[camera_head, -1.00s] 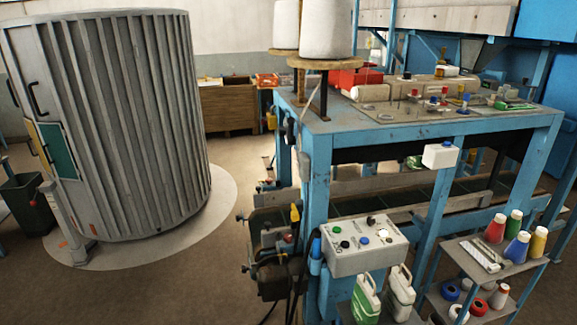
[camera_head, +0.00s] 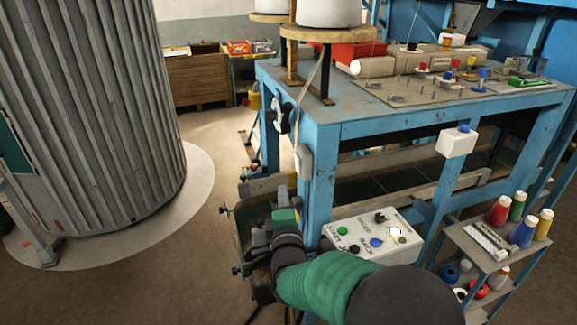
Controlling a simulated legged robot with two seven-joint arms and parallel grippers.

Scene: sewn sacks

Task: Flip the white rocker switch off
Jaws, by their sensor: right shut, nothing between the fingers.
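A pale control panel (camera_head: 372,238) is fixed to the front of the blue machine frame. It carries a green button (camera_head: 342,230), a blue button (camera_head: 376,242), a black knob (camera_head: 380,217) and a white round-looking control (camera_head: 397,232). I cannot tell whether that white control is the rocker switch, or how it is set. My right arm comes in from the bottom and covers the panel's lower edge. My right gripper (camera_head: 286,217) is shut and empty, left of the panel and apart from the white control. My left gripper is out of view.
A white box with a blue button (camera_head: 457,142) hangs on the frame. A grey box (camera_head: 304,161) sits on the near leg (camera_head: 321,190). A shelf with thread cones (camera_head: 488,248) stands at the right. A ribbed cylinder (camera_head: 100,110) stands left, with open floor between.

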